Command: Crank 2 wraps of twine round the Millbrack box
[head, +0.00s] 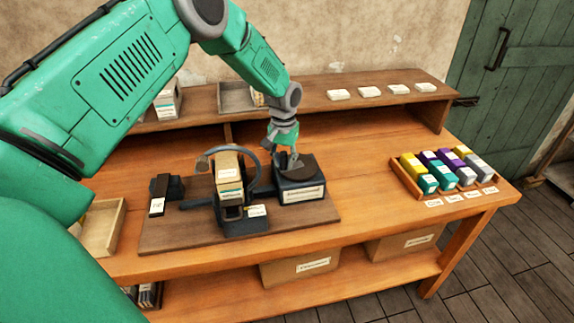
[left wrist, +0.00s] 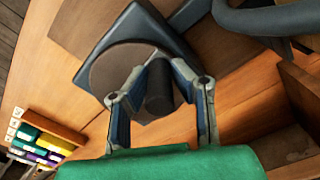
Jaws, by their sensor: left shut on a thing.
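A cardboard-coloured box with a teal band and a pale label (head: 229,172) stands upright in the dark holder of the wrapping machine; its label is too small to read. A dark ring (head: 250,155) passes around or behind the box. To its right is the machine's dark housing (head: 302,192), topped by a round brown crank disc (left wrist: 112,72) with a dark upright handle (left wrist: 159,88). My left gripper (head: 288,155) is above the housing, its fingers shut on the handle, also in the left wrist view (left wrist: 160,78). My right gripper is out of view.
The machine stands on a brown board (head: 160,235) on the wooden bench. Several white pieces (head: 370,92) lie on the back shelf. Bench between board and spools is clear.

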